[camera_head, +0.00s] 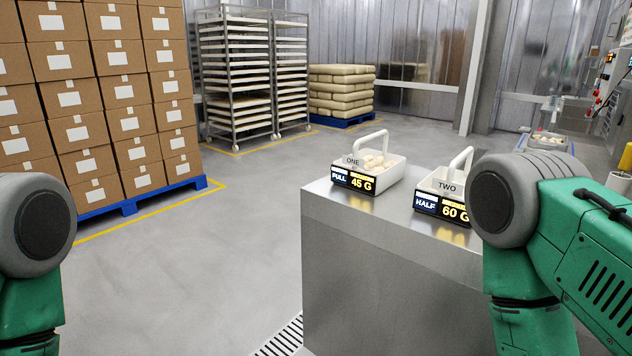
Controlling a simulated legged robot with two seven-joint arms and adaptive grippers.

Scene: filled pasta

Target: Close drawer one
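A white open container labelled ONE (392,169) sits upright on the metal counter, with a white loop handle and pale pieces in it. Its front sign reads FULL and 45 G. A second white container labelled TWO (428,182) stands to its right, with a sign reading HALF and 60 G; my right arm partly covers it. Whether either is a drawer, I cannot tell; no open drawer shows in view. Green and grey links of my left and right arms show at the two sides, but neither gripper is in view.
The steel counter (345,255) stands right of centre. Stacked cardboard boxes (104,92) on a blue pallet (150,198) are at left. Rolling tray racks (238,75) and piled sacks (341,95) stand at the back. The grey floor (220,265) left of the counter is clear.

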